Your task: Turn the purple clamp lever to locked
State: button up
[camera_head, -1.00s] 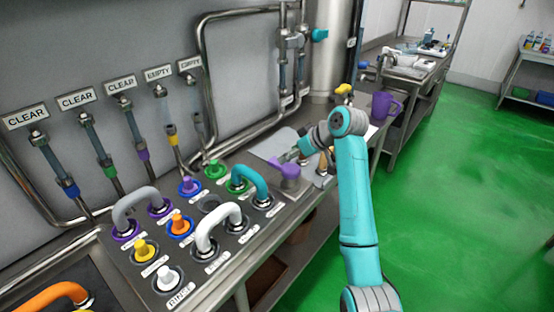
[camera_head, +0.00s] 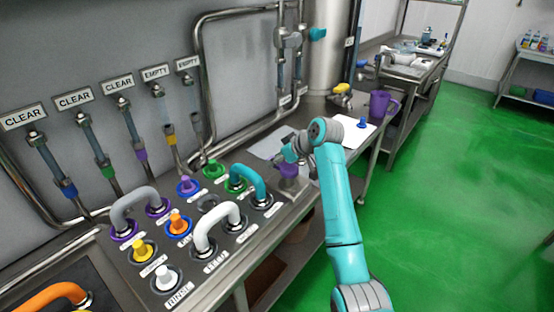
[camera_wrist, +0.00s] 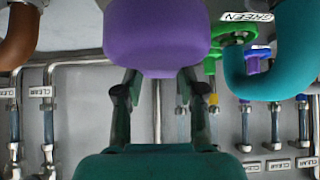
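The purple clamp lever (camera_head: 287,171) stands at the right end of the metal panel, beyond the teal pipe. Its upper part is hidden behind my gripper (camera_head: 286,153) in the head view. In the wrist view a large purple body (camera_wrist: 157,35), apparently the lever, fills the top centre. The lever's lock marking is not readable.
A white pipe (camera_head: 218,226) and several coloured knobs fill the panel. A purple jug (camera_head: 380,104) stands behind on the right.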

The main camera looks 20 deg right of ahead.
grip_shut()
